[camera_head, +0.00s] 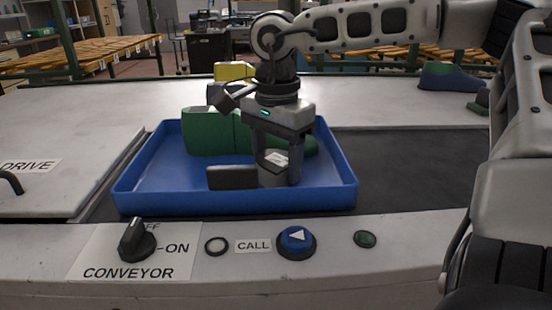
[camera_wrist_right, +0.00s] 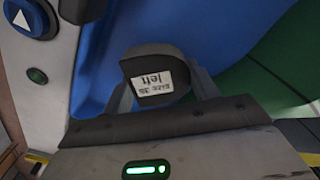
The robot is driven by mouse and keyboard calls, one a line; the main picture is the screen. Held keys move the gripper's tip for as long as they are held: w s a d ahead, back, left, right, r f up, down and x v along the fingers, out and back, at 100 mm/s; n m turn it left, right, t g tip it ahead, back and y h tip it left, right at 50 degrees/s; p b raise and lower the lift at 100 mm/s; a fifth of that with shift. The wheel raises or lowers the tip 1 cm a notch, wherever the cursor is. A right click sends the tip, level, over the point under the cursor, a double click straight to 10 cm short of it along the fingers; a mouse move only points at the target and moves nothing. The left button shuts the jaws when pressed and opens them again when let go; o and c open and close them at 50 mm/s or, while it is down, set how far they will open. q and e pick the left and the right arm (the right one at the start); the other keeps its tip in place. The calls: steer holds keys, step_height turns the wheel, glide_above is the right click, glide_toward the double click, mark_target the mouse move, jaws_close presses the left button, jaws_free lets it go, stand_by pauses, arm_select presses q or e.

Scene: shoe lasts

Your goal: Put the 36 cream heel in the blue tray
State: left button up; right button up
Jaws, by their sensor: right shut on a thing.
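My right gripper (camera_head: 277,175) is shut on a grey block-like heel piece (camera_head: 271,178) with a white label; it looks dark grey rather than cream. In the right wrist view the piece (camera_wrist_right: 150,66) sits between the fingers, its label text upside down and hard to read. The gripper points down inside the blue tray (camera_head: 130,192), near its front wall. I cannot tell whether the piece touches the tray floor. My left gripper is not in view.
A dark block (camera_head: 231,178) lies in the tray just left of the held piece. A large green last (camera_head: 208,132) lies behind, partly hidden by my gripper. The dark belt (camera_head: 410,170) to the right is clear.

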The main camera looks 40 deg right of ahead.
mark_target(276, 158)
steer(key=o, duration=1)
steer(key=shift+r, duration=0.15)
step_height(276, 158, up, 12)
steer(key=shift+f+p, duration=0.1)
steer(key=shift+p, duration=0.9)
